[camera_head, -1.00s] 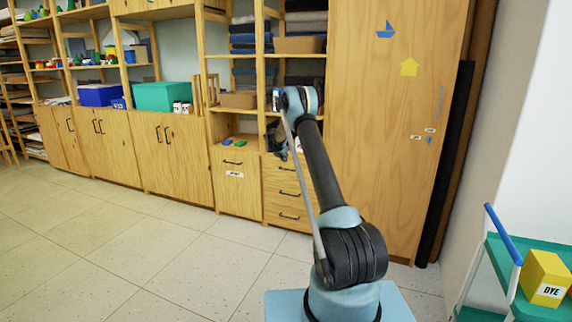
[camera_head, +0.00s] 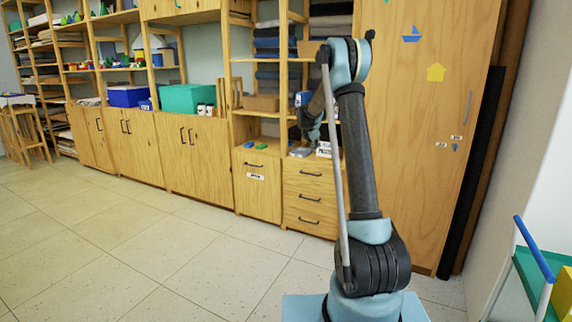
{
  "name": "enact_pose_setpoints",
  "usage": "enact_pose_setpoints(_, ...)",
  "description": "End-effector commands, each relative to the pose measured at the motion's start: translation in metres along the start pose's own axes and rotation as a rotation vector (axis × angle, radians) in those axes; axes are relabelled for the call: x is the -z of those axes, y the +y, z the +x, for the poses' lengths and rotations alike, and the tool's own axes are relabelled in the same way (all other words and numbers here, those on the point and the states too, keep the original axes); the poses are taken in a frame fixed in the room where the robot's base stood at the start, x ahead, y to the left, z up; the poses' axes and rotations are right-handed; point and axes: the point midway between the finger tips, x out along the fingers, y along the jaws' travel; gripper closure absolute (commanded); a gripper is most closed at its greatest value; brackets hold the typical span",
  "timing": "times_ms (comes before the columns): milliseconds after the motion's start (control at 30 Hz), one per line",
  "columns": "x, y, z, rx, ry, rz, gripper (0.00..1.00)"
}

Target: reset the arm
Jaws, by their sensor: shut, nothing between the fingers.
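My arm rises from its pale blue base at the lower right, with its elbow raised near the top of the picture. From the elbow the forearm reaches away from me and down. My gripper (camera_head: 309,130) is small and dark at the far end, in front of the shelf opening above the drawers. It is shut and holds nothing that I can see. The forearm and elbow partly cover the shelf behind.
A wooden shelf wall with cupboards (camera_head: 196,150) and drawers (camera_head: 311,196) stands ahead. A blue bin (camera_head: 127,97) and a teal bin (camera_head: 187,99) sit on it. A trolley (camera_head: 538,272) stands at the right edge. The tiled floor (camera_head: 130,245) at left is clear.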

Motion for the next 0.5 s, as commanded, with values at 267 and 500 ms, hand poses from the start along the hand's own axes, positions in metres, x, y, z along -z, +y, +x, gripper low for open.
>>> enact_pose_setpoints(267, -0.008, -0.059, -0.075, 0.040, 0.044, 0.259, 1.00)
enact_pose_setpoints(500, -0.004, -0.116, -0.133, 0.081, 0.077, 0.483, 1.00)
